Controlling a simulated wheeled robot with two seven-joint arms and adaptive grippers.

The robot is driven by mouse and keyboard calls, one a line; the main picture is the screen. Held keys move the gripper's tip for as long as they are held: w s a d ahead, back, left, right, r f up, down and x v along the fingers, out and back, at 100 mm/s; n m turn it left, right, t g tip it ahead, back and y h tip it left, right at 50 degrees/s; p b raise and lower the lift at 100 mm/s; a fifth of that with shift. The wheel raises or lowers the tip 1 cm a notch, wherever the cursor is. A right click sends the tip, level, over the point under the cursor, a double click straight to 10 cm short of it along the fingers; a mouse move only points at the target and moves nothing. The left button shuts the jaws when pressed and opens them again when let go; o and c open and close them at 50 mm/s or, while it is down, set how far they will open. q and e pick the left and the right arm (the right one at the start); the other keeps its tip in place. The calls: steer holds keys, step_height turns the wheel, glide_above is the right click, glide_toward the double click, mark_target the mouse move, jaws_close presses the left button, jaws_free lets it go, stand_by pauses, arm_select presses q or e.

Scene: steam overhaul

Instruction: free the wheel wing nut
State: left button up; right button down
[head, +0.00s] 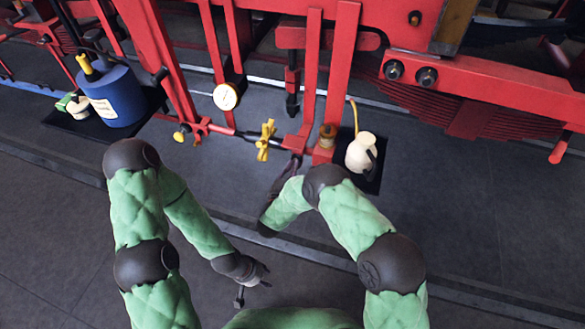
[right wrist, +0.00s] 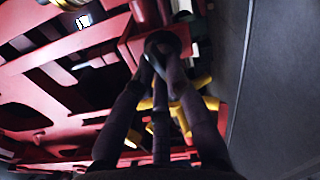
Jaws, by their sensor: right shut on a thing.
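My right gripper (head: 296,160) reaches up to the lower end of a red upright. In the right wrist view its fingers (right wrist: 163,62) close together at a dark round part (right wrist: 163,42) in front of a red block. The fingers hide most of what they grip, and I cannot tell its shape or whether it is the wing nut. A yellow winged handle (head: 265,140) stands left of the right gripper; yellow arms (right wrist: 200,82) show behind the fingers in the right wrist view. My left gripper (head: 253,282) is low over the floor, empty, its fingers apart.
A blue canister (head: 114,97) stands at the left, and a cream jug (head: 361,152) stands right of the right gripper. A round gauge (head: 227,96) and a smaller yellow knob (head: 181,133) are on the red frame (head: 480,90). Open floor lies at the lower left and right.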

steer(key=shift+w+r+n, duration=0.15)
steer(key=shift+n, duration=0.35)
steer(key=c, duration=1.2)
jaws_free()
steer(key=shift+c, duration=0.2)
step_height(320, 180, up, 10)
steer(key=shift+f, duration=0.1)
